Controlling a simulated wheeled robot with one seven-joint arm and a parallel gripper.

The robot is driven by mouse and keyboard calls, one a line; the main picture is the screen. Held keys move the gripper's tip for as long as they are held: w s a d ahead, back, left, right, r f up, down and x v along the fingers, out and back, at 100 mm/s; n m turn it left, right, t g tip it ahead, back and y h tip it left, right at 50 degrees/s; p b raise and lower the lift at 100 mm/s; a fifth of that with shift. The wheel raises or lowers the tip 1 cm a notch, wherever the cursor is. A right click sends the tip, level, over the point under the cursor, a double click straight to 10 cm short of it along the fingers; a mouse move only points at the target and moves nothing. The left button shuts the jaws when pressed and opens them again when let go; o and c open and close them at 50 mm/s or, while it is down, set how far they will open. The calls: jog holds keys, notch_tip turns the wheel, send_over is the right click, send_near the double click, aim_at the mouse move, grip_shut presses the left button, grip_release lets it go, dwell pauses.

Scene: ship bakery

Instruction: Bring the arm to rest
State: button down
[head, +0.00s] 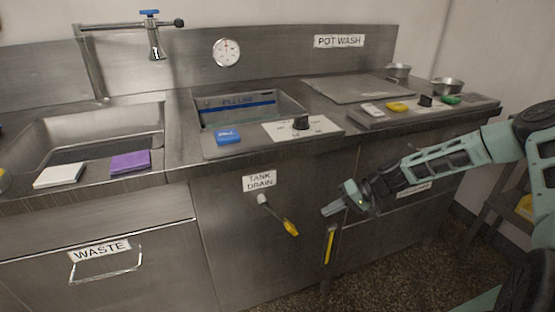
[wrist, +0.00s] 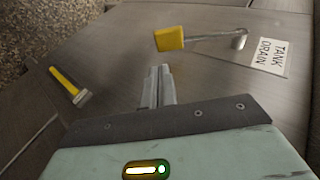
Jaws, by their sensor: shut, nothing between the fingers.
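My gripper (head: 334,208) is in front of the steel counter's lower front, to the right of the tank drain lever. Its fingers are closed together with nothing between them, as the wrist view (wrist: 157,88) also shows. My arm reaches in from the right of the head view, with the gripper pointing left. The tank drain lever (head: 289,227) has a yellow grip and hangs down to the right below its label; its yellow grip (wrist: 169,39) is ahead of the fingers in the wrist view. My gripper is apart from it.
A yellow-handled tool (head: 329,246) is on the front below my gripper. A waste drawer (head: 105,262) with a bar handle is at left. Open floor lies in front.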

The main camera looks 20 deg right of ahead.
jog(key=s+a+r+n+g+h+p, duration=0.55)
jog(key=s+a+r, duration=0.65)
jog(key=a+r, duration=0.35)
jog(key=s+a+r+n+t+h+p, duration=0.1)
jog(key=s+a+r+h+p, duration=0.1)
jog(key=s+r, duration=0.7)
jog(key=s+a+r+n+t+h+p, duration=0.1)
jog(key=s+a+r+n+h+p, duration=0.1)
jog(key=s+r, duration=0.6)
jog(key=s+a+p, duration=0.1)
jog(key=s, duration=0.2)
jog(key=shift+s+r, duration=0.2)
jog(key=shift+r, duration=0.2)
jog(key=shift+w+a, duration=0.1)
jog(key=shift+w, duration=0.05)
